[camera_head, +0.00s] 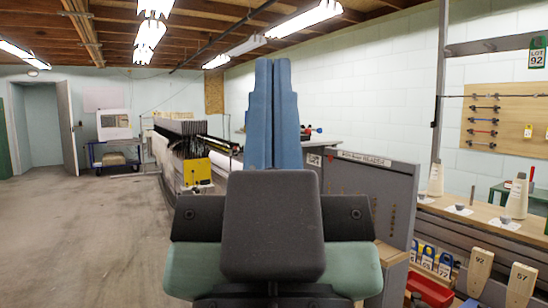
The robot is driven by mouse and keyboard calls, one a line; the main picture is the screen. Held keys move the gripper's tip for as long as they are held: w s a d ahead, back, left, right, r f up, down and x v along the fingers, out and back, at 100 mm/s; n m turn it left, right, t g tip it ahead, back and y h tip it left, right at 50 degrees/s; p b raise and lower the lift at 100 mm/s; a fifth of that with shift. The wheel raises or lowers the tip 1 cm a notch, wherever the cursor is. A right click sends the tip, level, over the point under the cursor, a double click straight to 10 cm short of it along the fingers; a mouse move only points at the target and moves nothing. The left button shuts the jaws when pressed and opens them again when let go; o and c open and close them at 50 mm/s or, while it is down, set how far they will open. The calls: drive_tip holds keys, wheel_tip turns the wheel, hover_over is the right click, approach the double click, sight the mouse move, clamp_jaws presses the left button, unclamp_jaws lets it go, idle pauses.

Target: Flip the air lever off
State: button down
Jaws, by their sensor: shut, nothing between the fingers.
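My gripper (273,62) points up and away in the middle of the view, its two long blue fingers side by side. It is shut and empty. I cannot clearly make out the air lever. A small red and dark fitting (313,130) shows just right of the fingers, above a grey cabinet (368,200), and is too small to identify. A thin red upright piece (532,174) stands by the bench at the right edge; I cannot tell what it is. My gripper's body hides what lies straight ahead and low.
A long loom-like machine (190,150) with a yellow box (196,170) runs back at centre left. A wooden bench (480,222) with white cones stands right, below a tool board (505,125). A red bin (432,290) sits low right. The concrete floor (80,235) at left is clear.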

wheel_tip(320, 180, up, 16)
drive_tip(key=p, duration=1.3)
drive_tip(key=shift+p, duration=0.35)
drive_tip(key=shift+f, duration=0.15)
drive_tip(key=shift+w, duration=0.1)
